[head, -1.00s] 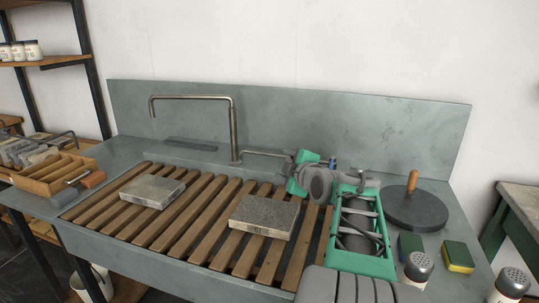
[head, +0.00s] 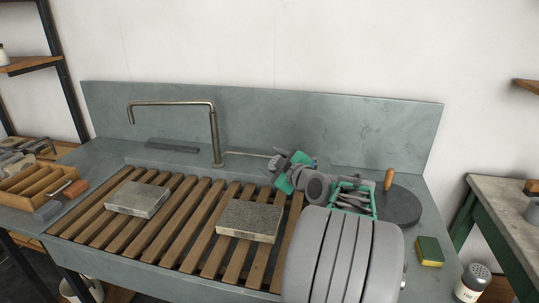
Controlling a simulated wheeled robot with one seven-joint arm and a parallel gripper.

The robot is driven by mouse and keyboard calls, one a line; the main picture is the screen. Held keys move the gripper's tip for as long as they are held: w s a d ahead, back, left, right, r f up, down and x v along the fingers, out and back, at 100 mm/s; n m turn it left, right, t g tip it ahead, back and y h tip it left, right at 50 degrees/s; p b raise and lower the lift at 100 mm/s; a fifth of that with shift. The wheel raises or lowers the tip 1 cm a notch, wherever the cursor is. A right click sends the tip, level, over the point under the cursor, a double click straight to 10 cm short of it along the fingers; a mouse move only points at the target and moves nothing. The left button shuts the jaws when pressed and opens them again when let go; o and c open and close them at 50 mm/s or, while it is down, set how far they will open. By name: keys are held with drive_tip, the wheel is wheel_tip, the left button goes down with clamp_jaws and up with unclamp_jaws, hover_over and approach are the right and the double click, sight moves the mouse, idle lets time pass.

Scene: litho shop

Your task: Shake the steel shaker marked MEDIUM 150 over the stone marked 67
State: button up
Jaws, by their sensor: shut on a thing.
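Two grey stones lie on the wooden slats of the sink: a smaller, paler one (head: 138,199) at left and a darker, grainy one (head: 250,217) nearer the middle. The darker one has a small mark on its front edge, too small to read, so I cannot tell which stone is 67. One steel shaker (head: 473,280) with a holed top and a pale label shows at the lower right; its label is unreadable. My grey and green arm reaches over the right part of the sink. I cannot make out gripper fingers or a held shaker; they do not show.
A tap (head: 214,135) rises behind the slats. A black disc with a wooden handle (head: 400,206) and a green-yellow sponge (head: 430,251) lie at right. A wooden box (head: 38,182) stands at left. The space above the stones looks clear.

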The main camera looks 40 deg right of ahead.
drive_tip(key=r+p, duration=0.1)
drive_tip(key=p, duration=0.1)
drive_tip(key=d+r+m+p, duration=0.1)
drive_tip(key=r+m+p, duration=0.1)
drive_tip(key=p, duration=0.1)
drive_tip(key=shift+s+d+t+p, duration=0.35)
drive_tip(key=shift+d+t, duration=0.05)
drive_tip(key=d+m, duration=0.1)
drive_tip(key=s+d+m+t+b, duration=0.1)
drive_tip(key=m, duration=0.1)
drive_tip(key=d+m, duration=0.1)
drive_tip(key=shift+s+d+r+y+b, duration=0.15)
drive_tip(key=shift+s+d+y+b, duration=0.15)
drive_tip(key=shift+y+b, duration=0.1)
drive_tip(key=shift+s+d+r+m+t, duration=0.1)
drive_tip(key=shift+d+r+m+t, duration=0.25)
drive_tip(key=shift+m, duration=0.35)
